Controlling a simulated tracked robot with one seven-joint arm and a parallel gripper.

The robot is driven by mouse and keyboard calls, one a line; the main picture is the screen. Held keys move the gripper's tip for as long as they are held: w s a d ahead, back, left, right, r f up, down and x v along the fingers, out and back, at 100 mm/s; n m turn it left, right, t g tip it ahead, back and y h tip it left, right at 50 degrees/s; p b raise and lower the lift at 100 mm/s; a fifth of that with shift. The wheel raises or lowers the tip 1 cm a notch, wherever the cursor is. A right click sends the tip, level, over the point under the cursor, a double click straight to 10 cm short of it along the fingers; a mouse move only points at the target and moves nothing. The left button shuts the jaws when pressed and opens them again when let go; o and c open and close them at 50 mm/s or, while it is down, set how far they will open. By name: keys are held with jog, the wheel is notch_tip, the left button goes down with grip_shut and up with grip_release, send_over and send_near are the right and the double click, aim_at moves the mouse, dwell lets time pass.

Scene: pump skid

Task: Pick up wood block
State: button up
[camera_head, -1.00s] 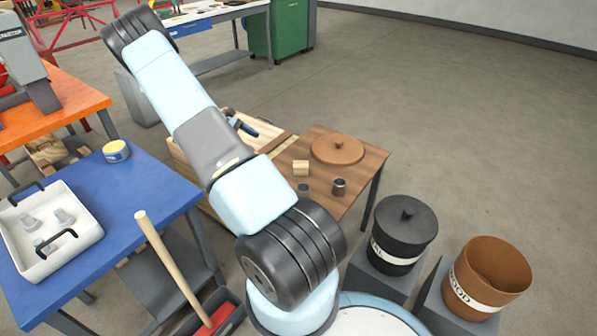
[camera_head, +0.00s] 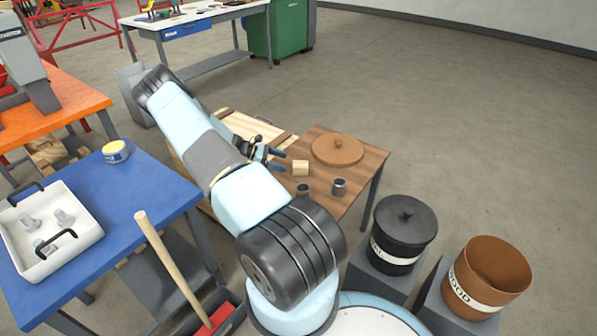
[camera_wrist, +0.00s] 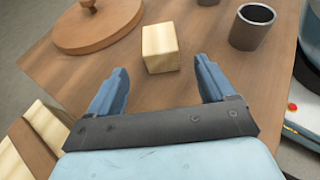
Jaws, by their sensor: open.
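A small pale wood block (camera_head: 301,168) sits on the brown wooden table (camera_head: 355,182), near its middle. In the wrist view the wood block (camera_wrist: 160,48) lies just beyond my open fingertips, roughly between their lines and apart from both. My gripper (camera_head: 278,160) is to the left of the block in the head view. Its two blue fingers show spread and empty in the wrist view (camera_wrist: 155,72).
A round brown lid (camera_head: 337,150) lies behind the block. Dark metal cups stand in front of it, one of them on the right (camera_head: 339,187). A black lidded bin (camera_head: 402,232) and an open brown WOOD bin (camera_head: 488,275) stand to the right.

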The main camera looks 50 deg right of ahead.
aim_at(294, 164)
jog(key=shift+x, duration=3.4)
jog(key=shift+a, duration=0.1)
jog(key=shift+c, duration=0.4)
jog(key=c, duration=1)
jog(key=shift+r, duration=0.3)
notch_tip(294, 164, up, 2)
jog(key=shift+r, duration=0.15)
jog(key=s+a+r, duration=0.8)
jog(key=a+r, duration=0.2)
jog(key=a, duration=0.1)
jog(key=shift+s, duration=0.25)
